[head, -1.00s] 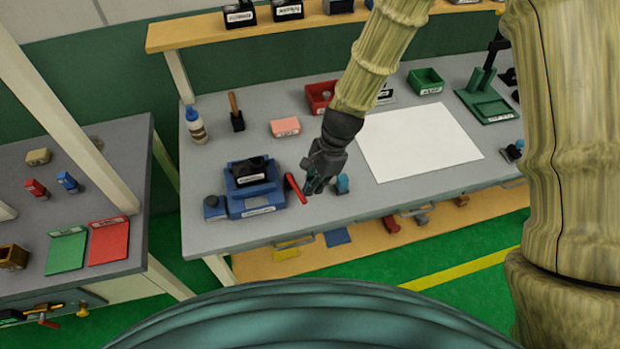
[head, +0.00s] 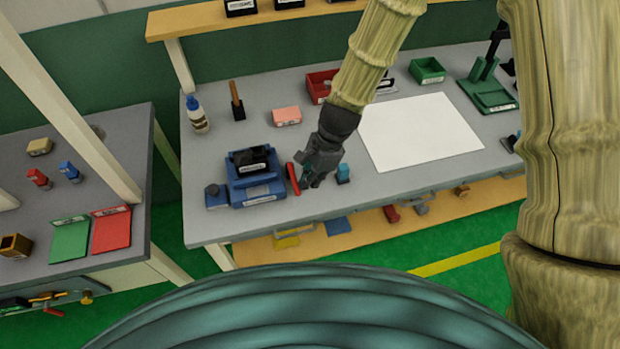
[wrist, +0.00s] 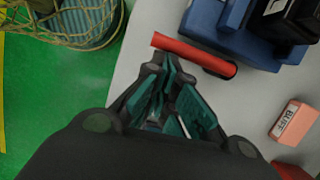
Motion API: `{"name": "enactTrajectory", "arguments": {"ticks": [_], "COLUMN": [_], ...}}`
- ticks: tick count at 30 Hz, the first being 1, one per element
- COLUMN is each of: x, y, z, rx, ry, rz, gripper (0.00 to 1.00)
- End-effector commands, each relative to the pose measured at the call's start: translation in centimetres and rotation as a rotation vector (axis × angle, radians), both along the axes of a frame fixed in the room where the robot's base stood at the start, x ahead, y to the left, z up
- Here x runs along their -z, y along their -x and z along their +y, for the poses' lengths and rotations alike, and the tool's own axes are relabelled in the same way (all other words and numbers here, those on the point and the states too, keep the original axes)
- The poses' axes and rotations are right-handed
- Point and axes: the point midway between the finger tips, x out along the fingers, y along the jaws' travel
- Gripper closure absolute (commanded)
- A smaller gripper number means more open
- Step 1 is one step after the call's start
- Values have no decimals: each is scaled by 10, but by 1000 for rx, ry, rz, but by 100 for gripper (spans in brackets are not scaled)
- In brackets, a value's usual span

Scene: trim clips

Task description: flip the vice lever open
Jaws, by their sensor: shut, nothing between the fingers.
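The blue vice (head: 255,178) stands on the grey workbench, left of my gripper in the head view. Its red lever (head: 293,179) is at the vice's right side. In the wrist view the red lever (wrist: 195,54) lies across the picture just beyond my fingertips, and part of the blue vice (wrist: 235,30) shows at the upper right. My gripper (head: 309,181) is shut and empty, close to the right of the lever in the head view. In the wrist view my gripper (wrist: 160,68) points at the lever. I cannot tell whether the fingertips touch it.
A small blue-topped item (head: 343,173) stands just right of my gripper. A pink block (head: 287,116), a red bin (head: 322,86) and a white sheet (head: 420,132) are farther back and right. The bench's front edge is close by. A glue bottle (head: 197,115) stands at the back left.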

Motion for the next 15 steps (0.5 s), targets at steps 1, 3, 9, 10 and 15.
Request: {"name": "enactTrajectory", "arguments": {"ticks": [1, 3, 9, 10, 15], "x": [0, -1, -7, -8, -16], "y": [0, 0, -3, -4, -8], "z": [0, -2, -20, -24, -38], "rx": [0, 0, 0, 0, -7], "ry": [0, 0, 0, -1, 1], "rz": [0, 0, 1, 1, -4], "gripper": [100, 100, 100, 100, 100]}}
